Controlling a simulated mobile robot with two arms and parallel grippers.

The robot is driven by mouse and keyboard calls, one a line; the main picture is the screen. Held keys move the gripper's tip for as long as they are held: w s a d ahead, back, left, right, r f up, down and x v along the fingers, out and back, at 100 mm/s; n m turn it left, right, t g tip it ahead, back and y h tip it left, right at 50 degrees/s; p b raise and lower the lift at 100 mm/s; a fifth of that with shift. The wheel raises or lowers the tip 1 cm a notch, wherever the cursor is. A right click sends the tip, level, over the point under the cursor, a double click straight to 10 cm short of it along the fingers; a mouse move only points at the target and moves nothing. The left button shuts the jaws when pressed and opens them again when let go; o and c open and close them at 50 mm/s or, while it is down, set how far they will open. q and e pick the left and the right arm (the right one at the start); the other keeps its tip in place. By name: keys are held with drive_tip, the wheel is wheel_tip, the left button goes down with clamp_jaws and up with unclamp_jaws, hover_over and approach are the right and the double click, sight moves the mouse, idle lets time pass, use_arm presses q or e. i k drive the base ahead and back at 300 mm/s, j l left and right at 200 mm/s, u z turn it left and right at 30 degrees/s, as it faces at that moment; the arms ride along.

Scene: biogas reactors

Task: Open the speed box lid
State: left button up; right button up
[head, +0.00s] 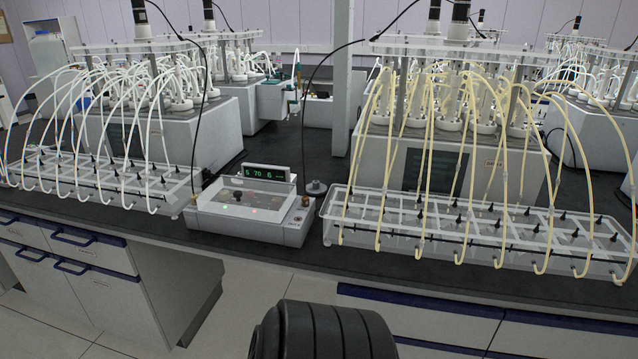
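The speed box (286,236) is a low, pale grey box on the dark bench top, near the bench's front edge and left of the picture's middle. A clear lid (262,187) lies over its sloping top panel and looks closed. Through the lid I see small knobs, a green light and a red light. A display (266,173) with green digits stands at the back of the box. Neither of my grippers is in view, and nothing touches the box.
A clear tray with white tubes (172,201) stands just left of the box. A clear tray with yellowish tubes (400,247) stands close on its right. Black cables hang behind the box. A grey post (342,90) rises farther back. The floor (235,318) before the bench looks clear.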

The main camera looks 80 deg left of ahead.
sight(203, 203)
drive_tip(key=u, duration=3.2)
